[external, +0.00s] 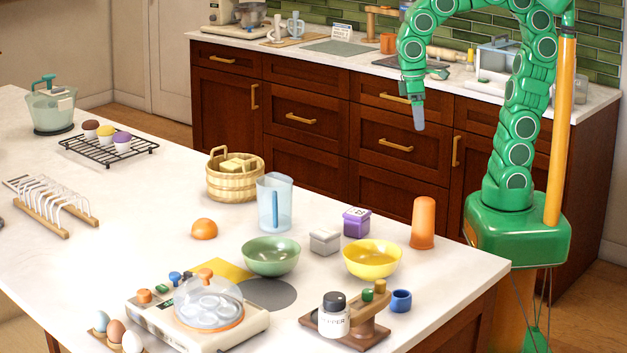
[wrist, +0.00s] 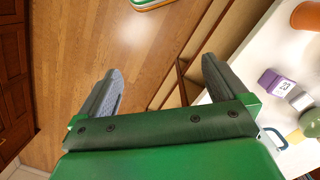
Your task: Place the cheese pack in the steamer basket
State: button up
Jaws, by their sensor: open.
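My gripper (external: 418,116) hangs in the air beyond the island counter in the external view, in front of the back cabinets. In the wrist view its two fingers (wrist: 161,66) are spread apart with nothing between them, over the wooden floor. A woven basket (external: 232,190) with a handle stands on the island's far side, with pale yellow blocks (external: 238,163) in it; these look like cheese, but I cannot read a label. A translucent green pot (external: 50,108) with a teal handle stands at the far left. I cannot tell which of the two is the steamer basket.
A blue pitcher (external: 275,203), purple box (external: 356,222), grey box (external: 325,241), orange tumbler (external: 423,222), green bowl (external: 271,257) and yellow bowl (external: 372,259) crowd the near right. A muffin rack (external: 108,151) and dish rack (external: 50,205) stand left. The left middle counter is clear.

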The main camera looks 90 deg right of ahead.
jog(key=s+f+n, duration=0.1)
jog(key=s+f, duration=0.3)
jog(key=s, duration=0.8)
jog(key=shift+f, duration=0.35)
